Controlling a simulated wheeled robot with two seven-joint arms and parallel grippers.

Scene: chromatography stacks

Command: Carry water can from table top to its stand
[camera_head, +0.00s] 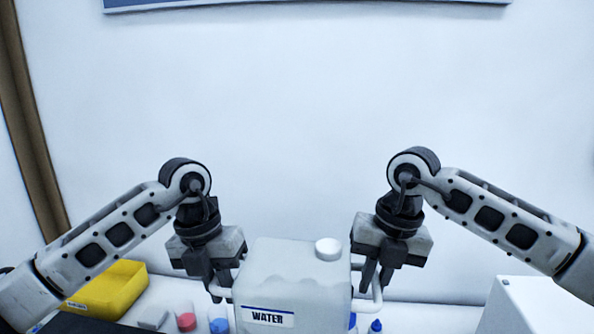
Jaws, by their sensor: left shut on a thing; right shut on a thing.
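The water can (290,272) is a white, squarish can with a white cap and a label reading WATER. It is at the bottom middle of the head view, upright, with a white handle on each side. My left gripper (216,288) is shut on the can's left handle. My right gripper (370,284) is shut on its right handle. The can's lower part is cut off by the picture edge, so I cannot tell whether it touches anything below. The stand is not recognisable in this view.
A yellow bin (108,288) is at the lower left. Bottles with a red cap (186,321) and a blue cap (219,325) stand left of the can. Another blue-capped bottle (375,326) is right of it. A white box (535,305) is at the lower right.

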